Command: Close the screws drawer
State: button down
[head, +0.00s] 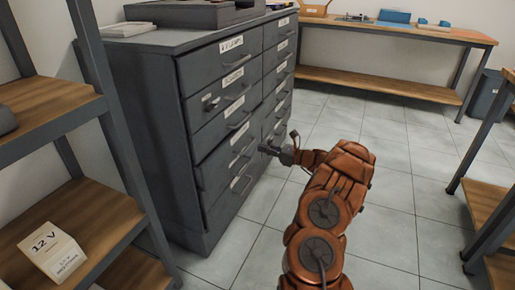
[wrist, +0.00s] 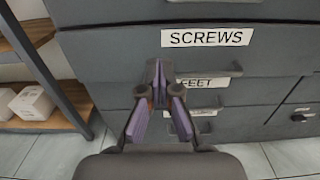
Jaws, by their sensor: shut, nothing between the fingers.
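The grey screws drawer (wrist: 120,55) fills the upper part of the wrist view, with a white SCREWS label (wrist: 210,38) and a handle along its front. Its front seems to stand a little proud of the drawer below, but how far is hard to tell. In the head view, it appears to be in the left column of the grey cabinet (head: 145,120). My gripper (wrist: 158,72) is shut and empty, pointing at the drawer front just left of and below the label. In the head view, my gripper (head: 268,149) is close to the cabinet front; contact cannot be told.
A drawer labelled FEET (wrist: 205,82) is below. A wooden shelf (head: 85,215) with a 12 V box (head: 52,250) stands at the left. A workbench (head: 390,30) runs along the back wall, and another table (head: 485,200) is at the right. Tiled floor (head: 400,235) between is clear.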

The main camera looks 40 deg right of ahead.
aim_at(230, 139)
jog(key=b+x, duration=0.3)
jog(key=x, duration=0.8)
jog(key=shift+f, duration=0.1)
jog(key=shift+w+a, duration=0.35)
jog(key=shift+w, duration=0.15)
